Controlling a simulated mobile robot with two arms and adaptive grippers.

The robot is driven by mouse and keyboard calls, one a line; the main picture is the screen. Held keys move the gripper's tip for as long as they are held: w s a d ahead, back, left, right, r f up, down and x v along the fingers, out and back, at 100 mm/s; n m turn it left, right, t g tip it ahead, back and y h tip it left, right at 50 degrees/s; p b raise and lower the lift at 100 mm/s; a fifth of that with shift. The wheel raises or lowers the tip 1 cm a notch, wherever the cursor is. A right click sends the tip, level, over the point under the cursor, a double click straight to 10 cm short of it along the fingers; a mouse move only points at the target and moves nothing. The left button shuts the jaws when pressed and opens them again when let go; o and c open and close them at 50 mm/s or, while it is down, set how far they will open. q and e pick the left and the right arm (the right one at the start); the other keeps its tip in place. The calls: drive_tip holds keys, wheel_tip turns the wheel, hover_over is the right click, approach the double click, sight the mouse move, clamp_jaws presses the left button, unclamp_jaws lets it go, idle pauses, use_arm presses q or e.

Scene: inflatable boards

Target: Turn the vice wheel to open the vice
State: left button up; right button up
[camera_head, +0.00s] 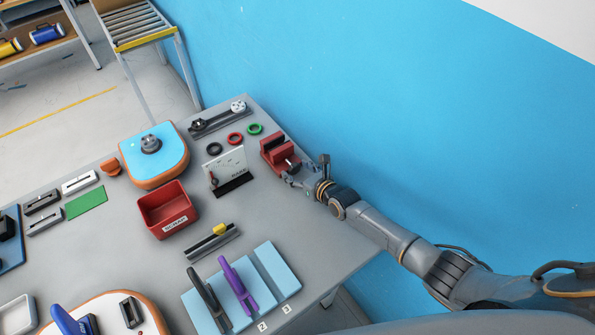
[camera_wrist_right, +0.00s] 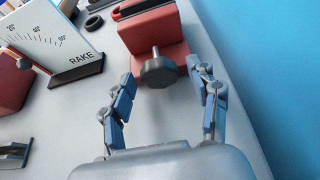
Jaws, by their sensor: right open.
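The red vice (camera_head: 277,151) stands near the right edge of the table, by the blue wall. It also shows at the top of the right wrist view (camera_wrist_right: 148,32). Its dark grey vice wheel (camera_wrist_right: 158,72) faces my right gripper (camera_wrist_right: 165,95). The gripper is open, with one finger on each side of the wheel; I cannot tell whether either finger touches it. In the head view my right gripper (camera_head: 289,174) is at the front of the vice and hides most of the wheel. The left gripper is not in view.
A white RAKE gauge board (camera_head: 227,172) stands just left of the vice. Coloured rings (camera_head: 235,138) lie behind it. The blue wall (camera_head: 400,120) is close on the right.

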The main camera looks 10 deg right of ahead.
drive_tip(key=c, duration=1.2)
drive_tip(key=shift+o, duration=0.2)
drive_tip(key=shift+a, duration=0.1)
drive_tip(key=shift+a+n+t+h+p, duration=0.1)
drive_tip(key=shift+n+t+h+p, duration=0.5)
drive_tip(key=shift+n, duration=0.5)
drive_tip(key=shift+f+n+t+h+b, duration=0.1)
drive_tip(key=shift+n+t+h+b, duration=0.2)
drive_tip(key=shift+n+h, duration=0.75)
drive_tip(key=shift+n+y, duration=0.25)
drive_tip(key=shift+n, duration=0.1)
drive_tip(key=o, duration=1.2)
drive_tip(key=shift+c, duration=0.2)
